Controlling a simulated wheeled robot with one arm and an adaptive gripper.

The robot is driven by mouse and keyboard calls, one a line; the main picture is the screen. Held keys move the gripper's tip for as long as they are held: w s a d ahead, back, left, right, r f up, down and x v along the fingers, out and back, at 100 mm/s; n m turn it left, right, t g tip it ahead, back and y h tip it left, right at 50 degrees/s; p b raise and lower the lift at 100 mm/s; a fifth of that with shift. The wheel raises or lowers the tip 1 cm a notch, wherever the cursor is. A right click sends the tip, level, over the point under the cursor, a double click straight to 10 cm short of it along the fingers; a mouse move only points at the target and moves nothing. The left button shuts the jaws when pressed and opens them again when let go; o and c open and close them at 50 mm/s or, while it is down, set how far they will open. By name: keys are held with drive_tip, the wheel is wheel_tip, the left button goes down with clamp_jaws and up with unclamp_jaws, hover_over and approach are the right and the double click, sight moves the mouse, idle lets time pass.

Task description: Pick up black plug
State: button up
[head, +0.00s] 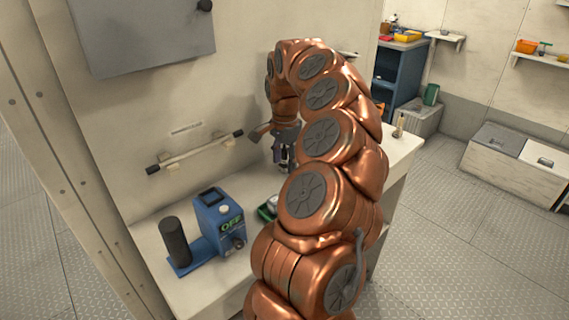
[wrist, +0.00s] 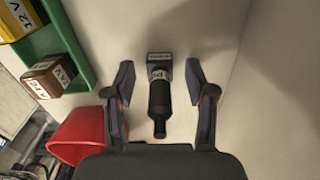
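A black plug (wrist: 159,98) shows in the wrist view, on the pale surface between my fingers. It has a long dark body, a grey collar with small lettering and a dark block at its far end with a pale label. My gripper (wrist: 160,80) is open, with one finger on each side of the plug and a gap to each. In the head view my gripper (head: 284,150) is low over the counter by the wall, partly hidden by my copper arm. I cannot make out the plug in the head view.
A red cup (wrist: 77,136) and a green tray (wrist: 66,50) with a brown labelled box (wrist: 50,75) lie left of my gripper. A blue device (head: 219,219) marked OFF and a black cylinder (head: 174,242) stand on the counter (head: 150,225). A rail (head: 200,150) is on the wall.

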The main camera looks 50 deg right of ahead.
clamp_jaws()
idle(0.4)
